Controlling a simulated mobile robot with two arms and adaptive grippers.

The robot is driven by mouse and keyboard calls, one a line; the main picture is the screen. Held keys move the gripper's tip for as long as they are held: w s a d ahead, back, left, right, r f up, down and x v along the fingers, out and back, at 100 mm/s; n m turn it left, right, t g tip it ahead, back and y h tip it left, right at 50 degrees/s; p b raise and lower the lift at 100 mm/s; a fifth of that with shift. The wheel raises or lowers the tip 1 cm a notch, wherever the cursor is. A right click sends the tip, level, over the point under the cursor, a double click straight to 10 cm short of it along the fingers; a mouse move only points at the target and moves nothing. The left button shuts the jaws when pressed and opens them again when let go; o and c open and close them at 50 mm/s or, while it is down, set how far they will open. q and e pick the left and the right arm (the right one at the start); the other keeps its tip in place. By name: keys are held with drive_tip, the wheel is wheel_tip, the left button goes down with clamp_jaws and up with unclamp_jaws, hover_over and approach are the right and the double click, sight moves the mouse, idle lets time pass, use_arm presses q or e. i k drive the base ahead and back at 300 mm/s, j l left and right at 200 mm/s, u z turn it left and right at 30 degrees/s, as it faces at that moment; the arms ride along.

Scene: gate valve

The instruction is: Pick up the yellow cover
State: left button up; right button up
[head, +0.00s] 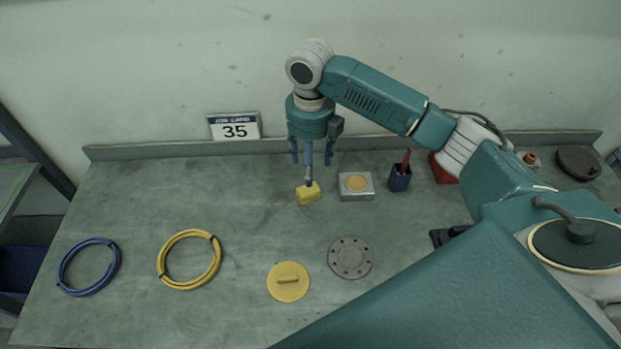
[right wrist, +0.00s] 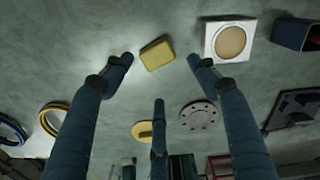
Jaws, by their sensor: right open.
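The yellow cover (head: 288,291) is a round disc with a raised bar handle, lying flat near the front middle of the bench. In the right wrist view the cover (right wrist: 140,132) is small and partly hidden behind a finger. My right gripper (head: 311,163) points down with its fingers spread and empty. It hangs at the back of the bench, well behind the cover, over a yellow block (head: 309,196). In the right wrist view the block (right wrist: 157,54) shows between the fingertips, apart from them. My left gripper is in neither view.
A grey flange (head: 351,258) lies right of the cover. A yellow hose coil (head: 165,275) and a blue one (head: 65,262) lie left. A grey box (head: 357,193) and a blue pen cup (head: 399,181) stand behind. My right arm hides the bench's right front.

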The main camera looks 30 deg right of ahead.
sight(289, 282)
drive_tip(key=k, duration=2)
